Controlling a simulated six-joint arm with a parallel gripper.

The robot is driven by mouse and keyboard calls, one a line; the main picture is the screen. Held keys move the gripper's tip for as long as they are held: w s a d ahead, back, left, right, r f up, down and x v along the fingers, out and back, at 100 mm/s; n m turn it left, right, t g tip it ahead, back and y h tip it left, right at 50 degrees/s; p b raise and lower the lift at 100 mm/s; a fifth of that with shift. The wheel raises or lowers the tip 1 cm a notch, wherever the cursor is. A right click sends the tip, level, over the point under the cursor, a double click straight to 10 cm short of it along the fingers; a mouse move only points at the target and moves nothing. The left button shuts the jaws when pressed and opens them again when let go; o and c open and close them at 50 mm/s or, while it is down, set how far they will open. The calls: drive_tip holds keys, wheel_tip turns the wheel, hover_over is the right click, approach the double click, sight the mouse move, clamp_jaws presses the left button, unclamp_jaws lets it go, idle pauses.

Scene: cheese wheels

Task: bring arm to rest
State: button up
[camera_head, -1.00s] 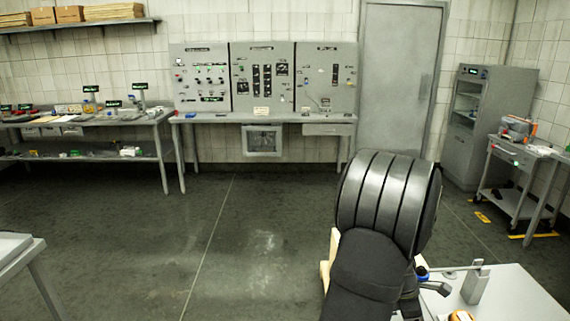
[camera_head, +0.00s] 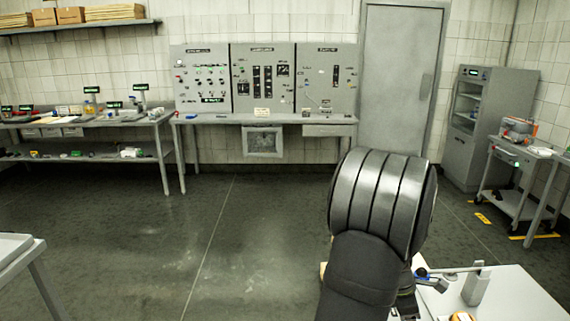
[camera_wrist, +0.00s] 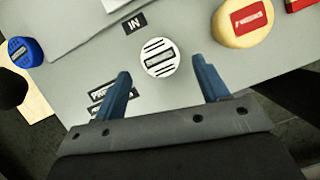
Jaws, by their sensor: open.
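My gripper (camera_wrist: 160,90) is open in the wrist view, with its two blue fingers apart and nothing held between them. It is above a light grey table (camera_wrist: 190,25). A round white piece with dark stripes and a label (camera_wrist: 159,57) lies on the table, seen between and beyond the fingertips.
A blue round piece (camera_wrist: 25,52), a yellow wheel with a red label (camera_wrist: 240,22) and a red item (camera_wrist: 302,4) lie on the table. An "IN" label (camera_wrist: 134,23) is near the white piece. In the head view a grey post (camera_head: 476,284) stands on the table (camera_head: 510,300).

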drive_tip(key=s+v, duration=0.1)
drive_tip(key=v, duration=0.8)
drive_tip(key=x, duration=0.8)
drive_tip(key=w+x, duration=0.1)
drive_tip(key=x, duration=0.3)
drive_tip(key=shift+f, duration=0.2)
wheel_tip(320, 180, up, 4)
drive_tip(key=s+d+r, duration=0.4)
drive_tip(key=s+r, duration=0.3)
drive_tip(key=s, duration=0.4)
drive_tip(key=d+r, duration=0.5)
drive_tip(key=d, duration=0.6)
drive_tip(key=w+f, duration=0.2)
drive_tip(key=w, duration=0.1)
drive_tip(key=w+a+f, duration=0.1)
drive_tip(key=w, duration=0.2)
drive_tip(key=w+a+f, duration=0.1)
drive_tip(key=w+f, duration=0.1)
drive_tip(key=w, duration=0.1)
drive_tip(key=shift+a+f, duration=0.15)
drive_tip(key=shift+f, duration=0.2)
drive_tip(key=f, duration=0.1)
drive_tip(key=w+f, duration=0.1)
drive_tip(key=f, duration=0.1)
drive_tip(key=shift+w+a+f, duration=0.1)
drive_tip(key=shift+f, duration=0.55)
